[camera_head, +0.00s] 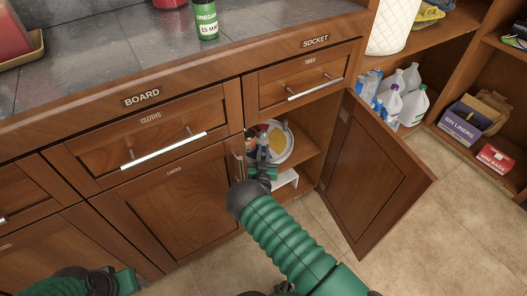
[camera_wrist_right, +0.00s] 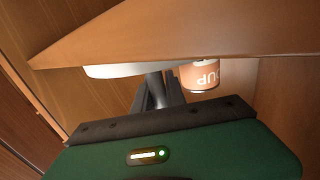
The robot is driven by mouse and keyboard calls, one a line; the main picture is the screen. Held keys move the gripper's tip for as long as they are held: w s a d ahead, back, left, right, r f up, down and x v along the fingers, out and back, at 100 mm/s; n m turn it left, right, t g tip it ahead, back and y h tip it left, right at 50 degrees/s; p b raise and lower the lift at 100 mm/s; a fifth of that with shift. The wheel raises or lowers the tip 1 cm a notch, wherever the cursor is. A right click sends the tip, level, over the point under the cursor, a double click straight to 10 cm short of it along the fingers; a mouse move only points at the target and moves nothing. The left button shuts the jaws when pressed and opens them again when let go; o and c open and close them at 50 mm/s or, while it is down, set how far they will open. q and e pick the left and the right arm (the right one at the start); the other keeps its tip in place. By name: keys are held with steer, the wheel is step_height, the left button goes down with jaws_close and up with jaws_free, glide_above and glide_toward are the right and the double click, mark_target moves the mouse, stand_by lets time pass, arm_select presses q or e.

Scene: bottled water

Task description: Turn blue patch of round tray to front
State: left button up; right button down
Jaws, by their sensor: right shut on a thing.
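The round tray (camera_head: 289,150) stands inside the open cabinet, with a white rim and a yellow part showing. Its white edge also shows in the right wrist view (camera_wrist_right: 105,72). I cannot make out a blue patch; my gripper and arm hide part of the tray. My right gripper (camera_head: 263,147) reaches in through the opening and is shut at the tray's near edge; its dark fingers show in the right wrist view (camera_wrist_right: 157,88). My left gripper (camera_head: 125,280) is at the bottom left, outside the cabinet, and its opening is unclear.
An orange-labelled can (camera_wrist_right: 204,76) is beside my right fingers. The cabinet door (camera_head: 378,175) stands open to the right. The SOCKET drawer (camera_head: 305,78) is shut above the opening. A white stand (camera_head: 287,181) is low in the cabinet. Floor is clear in front.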

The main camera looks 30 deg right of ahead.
steer(key=shift+s+a+f, duration=0.1)
steer(key=shift+s+f, duration=0.05)
steer(key=shift+f, duration=0.1)
stand_by(0.3)
steer(key=c, duration=1.6)
jaws_free()
steer(key=shift+o, duration=1.2)
steer(key=shift+r, duration=0.2)
